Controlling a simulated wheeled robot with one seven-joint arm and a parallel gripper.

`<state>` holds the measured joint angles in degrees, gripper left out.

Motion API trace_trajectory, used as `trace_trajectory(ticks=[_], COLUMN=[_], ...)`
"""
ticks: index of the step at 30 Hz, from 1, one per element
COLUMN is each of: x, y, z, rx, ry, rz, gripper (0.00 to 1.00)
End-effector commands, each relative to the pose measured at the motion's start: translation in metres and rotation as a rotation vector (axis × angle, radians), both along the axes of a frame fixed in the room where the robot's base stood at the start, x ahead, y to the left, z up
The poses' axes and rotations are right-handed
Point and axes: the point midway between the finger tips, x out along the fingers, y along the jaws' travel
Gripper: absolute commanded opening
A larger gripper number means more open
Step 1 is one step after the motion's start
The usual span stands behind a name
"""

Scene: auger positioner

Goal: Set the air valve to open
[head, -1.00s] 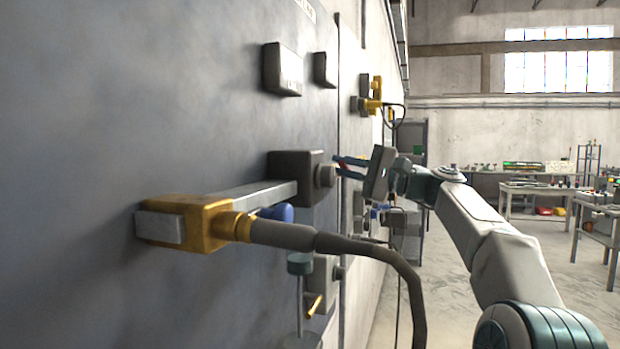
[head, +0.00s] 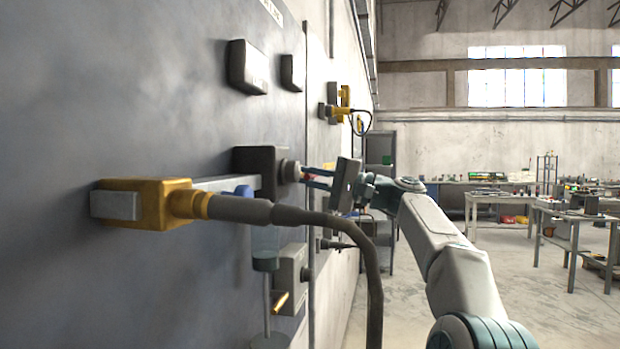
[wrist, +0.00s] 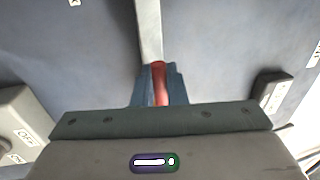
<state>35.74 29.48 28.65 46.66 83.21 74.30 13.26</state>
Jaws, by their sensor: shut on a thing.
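My gripper (head: 318,178) is at the panel, just right of a dark box (head: 252,165) with a round grey knob (head: 290,171). In the wrist view my blue fingers (wrist: 157,84) are shut on a red grip (wrist: 160,82). The grip is at the end of a pale, straight lever (wrist: 149,30) that runs up the picture along the panel. The lever seems to be the air valve's handle; its pivot and any valve markings are out of sight. A little red also shows between the fingers in the head view.
A yellow connector (head: 150,202) with a thick black cable (head: 340,228) stands out from the panel, nearer the camera. A box with OFF and ON labels (wrist: 20,125) is at left in the wrist view. Open floor (head: 430,310) and workbenches lie at right.

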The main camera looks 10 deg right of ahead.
Motion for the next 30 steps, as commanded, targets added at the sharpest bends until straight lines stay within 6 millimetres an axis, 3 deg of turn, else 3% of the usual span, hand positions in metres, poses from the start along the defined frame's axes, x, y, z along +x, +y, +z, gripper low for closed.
trace_trajectory(ticks=[3, 4, 5, 17, 30], x=[0.000, 0.000, 0.000, -0.003, -0.045], y=[0.000, 0.000, 0.000, -0.007, -0.086], z=[-0.002, -0.002, -0.002, -0.003, -0.021], rx=[-0.003, -0.003, -0.003, -0.001, -0.001], ry=[0.002, 0.002, 0.002, 0.002, 0.003], rz=[0.002, 0.002, 0.002, -0.001, -0.002], gripper=[0.00, 0.20, 0.29, 0.29, 0.29])
